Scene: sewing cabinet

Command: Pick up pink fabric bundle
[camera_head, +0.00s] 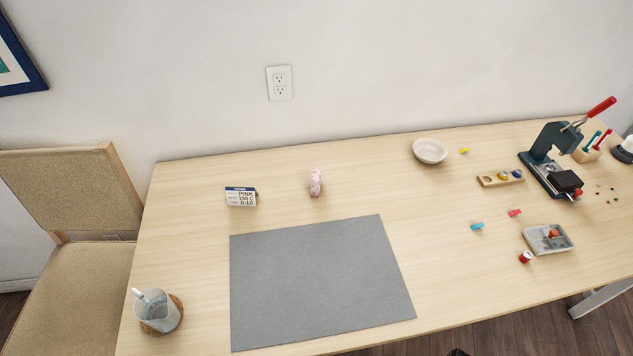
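The pink fabric bundle (316,182) is a small, light pink, patterned bundle. It stands on the wooden table behind the grey mat (320,280), apart from the mat. Its whole near side shows and nothing covers it. My gripper cannot be made out. Only a small dark tip shows at the bottom edge of the picture, right of the middle, and I cannot tell what it belongs to.
A cup on a coaster (158,310) is at the front left. A white bowl (430,151), wooden holder (500,178), lever press (556,155) and compartment box (548,239) are to the right. Table around the bundle is clear.

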